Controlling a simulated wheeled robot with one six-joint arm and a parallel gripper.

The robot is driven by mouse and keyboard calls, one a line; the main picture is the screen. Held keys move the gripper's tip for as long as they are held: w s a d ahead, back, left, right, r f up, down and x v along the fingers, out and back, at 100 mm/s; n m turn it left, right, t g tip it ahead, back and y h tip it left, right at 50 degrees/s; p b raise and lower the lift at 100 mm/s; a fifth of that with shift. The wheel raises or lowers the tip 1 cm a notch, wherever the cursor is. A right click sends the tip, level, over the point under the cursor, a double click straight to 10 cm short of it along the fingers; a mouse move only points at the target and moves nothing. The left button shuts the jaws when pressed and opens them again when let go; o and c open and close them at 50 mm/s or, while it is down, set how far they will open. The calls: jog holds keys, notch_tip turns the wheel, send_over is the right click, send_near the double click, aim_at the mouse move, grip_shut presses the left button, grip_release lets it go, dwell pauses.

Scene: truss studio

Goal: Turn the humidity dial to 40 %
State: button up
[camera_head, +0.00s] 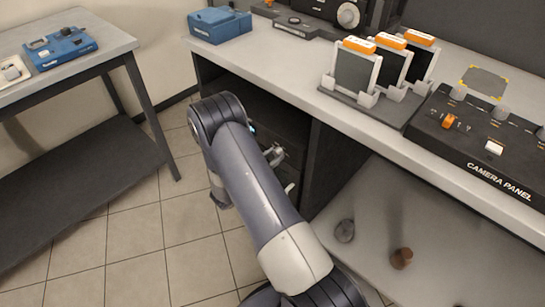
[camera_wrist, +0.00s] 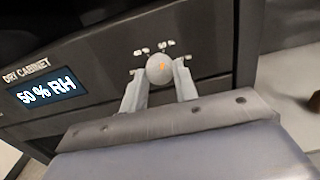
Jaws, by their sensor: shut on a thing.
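The cabinet's display (camera_wrist: 42,92), left of the dial, appears to read 50 % RH. My gripper (camera_wrist: 160,69) is shut on the dial, one finger on each side. In the head view my gripper (camera_head: 274,156) is at the cabinet front under the counter; the dial is not clearly visible there.
The counter (camera_head: 290,62) above the cabinet holds a blue box (camera_head: 220,24), a rack of dark plates with orange tops (camera_head: 356,72) and the camera panel (camera_head: 475,140). A side table (camera_head: 95,52) stands left. Tiled floor (camera_head: 135,235) is clear between. Two small round objects lie lower right.

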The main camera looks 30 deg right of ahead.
jog(key=shift+n, duration=0.4)
jog(key=shift+c, duration=0.3)
jog(key=n, duration=0.4)
jog(key=shift+n, duration=0.3)
jog(key=n+p, duration=0.1)
jog(key=n, duration=0.5)
jog(key=shift+n+p, duration=0.3)
jog(key=o, duration=1)
jog(key=shift+s, duration=0.1)
jog(key=v, duration=1)
jog(key=shift+s+a+r, duration=0.1)
jog(key=shift+a, duration=0.3)
